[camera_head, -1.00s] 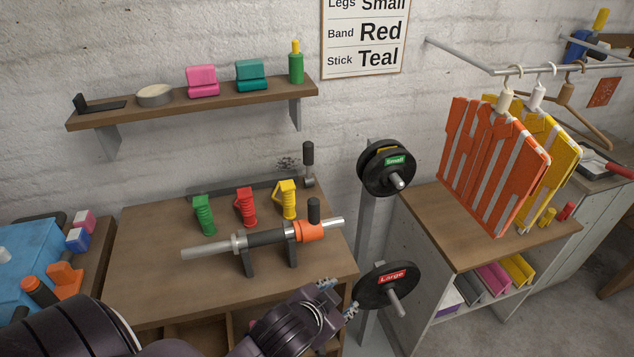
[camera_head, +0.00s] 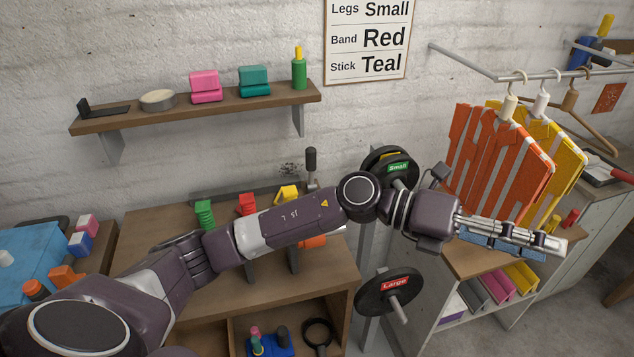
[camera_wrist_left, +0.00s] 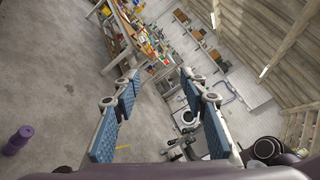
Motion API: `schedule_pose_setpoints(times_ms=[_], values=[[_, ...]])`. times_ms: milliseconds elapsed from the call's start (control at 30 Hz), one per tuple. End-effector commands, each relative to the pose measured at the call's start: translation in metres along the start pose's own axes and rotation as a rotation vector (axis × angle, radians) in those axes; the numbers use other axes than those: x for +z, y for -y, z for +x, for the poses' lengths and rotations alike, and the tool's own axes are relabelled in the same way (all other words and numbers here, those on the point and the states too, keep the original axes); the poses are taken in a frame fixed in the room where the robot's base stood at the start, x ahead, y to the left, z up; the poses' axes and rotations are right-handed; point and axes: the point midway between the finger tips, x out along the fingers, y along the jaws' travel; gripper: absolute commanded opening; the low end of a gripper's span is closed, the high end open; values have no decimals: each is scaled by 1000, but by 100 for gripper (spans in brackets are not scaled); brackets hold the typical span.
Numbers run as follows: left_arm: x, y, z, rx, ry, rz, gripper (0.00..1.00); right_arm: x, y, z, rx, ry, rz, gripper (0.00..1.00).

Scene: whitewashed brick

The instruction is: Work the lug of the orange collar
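The orange collar (camera_head: 312,242) sits on the bar on the wooden bench; only a small lower part shows beneath my left arm. My left gripper (camera_head: 512,237) is stretched out to the right, well away from the collar, in front of the hanging orange garment and the right cabinet. In the left wrist view the left gripper (camera_wrist_left: 160,84) is open, its blue-padded fingers apart with nothing between them. My right gripper is not in view.
Weight plates marked Small (camera_head: 390,168) and Large (camera_head: 388,294) hang on a post right of the bench. Green (camera_head: 204,214), red (camera_head: 246,204) and yellow (camera_head: 287,194) clamps stand behind my arm. An orange garment (camera_head: 492,160) hangs from the rail.

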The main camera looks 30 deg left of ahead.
Motion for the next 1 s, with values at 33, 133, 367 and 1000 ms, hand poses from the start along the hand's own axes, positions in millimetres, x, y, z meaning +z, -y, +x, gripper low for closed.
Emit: schedule_pose_setpoints(times_ms=[33,133,367,1000], values=[[-6,-16,-10,77,-111,83,40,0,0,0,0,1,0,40],[-21,-53,-43,241,-335,204,40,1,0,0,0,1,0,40],[-8,-119,-193,695,-773,306,40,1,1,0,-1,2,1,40],[16,-114,-376,1139,-1071,150,40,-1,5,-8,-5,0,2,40]])
